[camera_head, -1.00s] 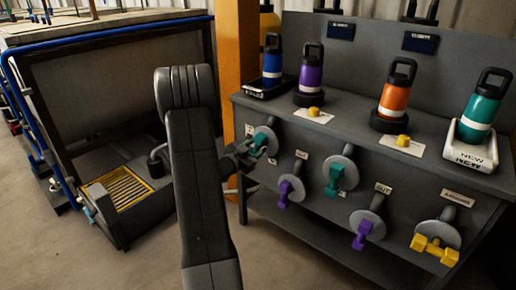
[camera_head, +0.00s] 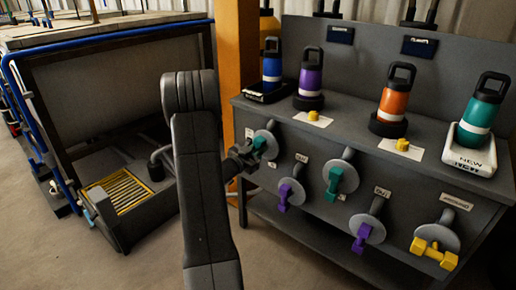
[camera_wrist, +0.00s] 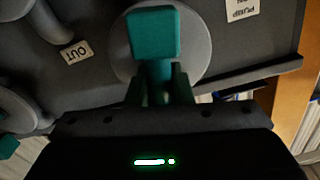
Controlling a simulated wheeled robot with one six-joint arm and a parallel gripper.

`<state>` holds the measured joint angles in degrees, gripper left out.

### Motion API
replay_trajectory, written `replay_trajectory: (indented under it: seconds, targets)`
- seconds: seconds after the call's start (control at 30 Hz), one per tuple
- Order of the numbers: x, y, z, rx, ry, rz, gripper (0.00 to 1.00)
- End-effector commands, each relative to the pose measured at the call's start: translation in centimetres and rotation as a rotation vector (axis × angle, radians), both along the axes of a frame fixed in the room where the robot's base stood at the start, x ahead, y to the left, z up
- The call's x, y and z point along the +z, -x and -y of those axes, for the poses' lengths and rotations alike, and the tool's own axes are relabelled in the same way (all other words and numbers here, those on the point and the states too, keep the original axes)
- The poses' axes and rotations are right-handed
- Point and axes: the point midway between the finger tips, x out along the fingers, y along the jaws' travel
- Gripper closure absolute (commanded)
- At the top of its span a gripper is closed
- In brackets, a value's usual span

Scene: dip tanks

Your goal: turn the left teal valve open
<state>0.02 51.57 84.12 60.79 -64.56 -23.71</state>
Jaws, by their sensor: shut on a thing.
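The left teal valve (camera_head: 262,143) is on the front panel of the grey bench, with a round grey disc behind its handle. My gripper (camera_head: 244,155) is at this valve and partly covers it. In the wrist view, the teal handle (camera_wrist: 153,34) stands in front of the grey disc, its square end pointing up in the picture. My gripper fingers (camera_wrist: 160,88) are shut on its lower part. The handle's exact angle is hard to tell in the head view. A second teal valve (camera_head: 334,181) is further right on the panel.
Purple valves (camera_head: 286,196) and (camera_head: 361,238) and a yellow valve (camera_head: 434,252) share the panel. Bottles, including an orange one (camera_head: 393,100), stand on the bench top. An orange post (camera_head: 238,60) rises just left of the bench. Floor is free in front.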

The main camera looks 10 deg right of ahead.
Motion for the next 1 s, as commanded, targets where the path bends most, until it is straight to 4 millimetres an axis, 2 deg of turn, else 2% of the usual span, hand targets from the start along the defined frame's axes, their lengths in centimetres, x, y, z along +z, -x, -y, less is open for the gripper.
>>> replay_trajectory:
  seconds: [0.03, 0.3, 0.63, 0.67, 0.77, 1.0]
  targets:
    - [0.47, 0.01, -0.03, -0.001, 0.025, -0.035, 1.00]
    - [0.24, -0.13, -0.14, 0.000, 0.146, -0.190, 1.00]
    - [0.02, -0.15, -0.15, 0.000, 0.159, -0.204, 1.00]
    - [0.02, -0.15, -0.15, 0.000, 0.159, -0.204, 0.78]
    - [0.02, -0.15, -0.15, 0.000, 0.159, -0.204, 0.58]
    - [0.03, -0.14, -0.14, 0.000, 0.158, -0.204, 0.58]
